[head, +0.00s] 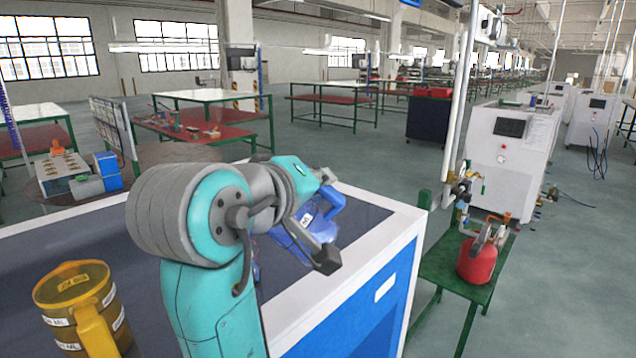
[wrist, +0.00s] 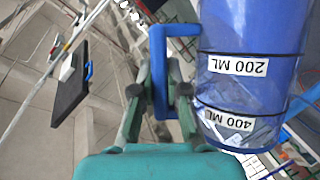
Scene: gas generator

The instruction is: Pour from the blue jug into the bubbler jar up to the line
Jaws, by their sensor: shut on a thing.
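The blue jug (wrist: 250,95) fills the right of the wrist view. It is translucent, with 200 ML and 400 ML labels that appear upside down there. My gripper (wrist: 162,88) is shut on its blue handle (wrist: 159,50). In the head view the jug (head: 318,229) is partly hidden by my arm, above the right part of the blue-and-white bench, and looks tilted. Its mouth and liquid level cannot be made out. I cannot clearly identify the bubbler jar or its line; something bluish (head: 257,271) shows only in part behind my arm.
An amber jug (head: 72,318) with a yellow handle stands on the dark bench top (head: 30,268) at the near left. A red container (head: 478,262) stands on a green table (head: 453,262) to the right. Open floor lies beyond the bench.

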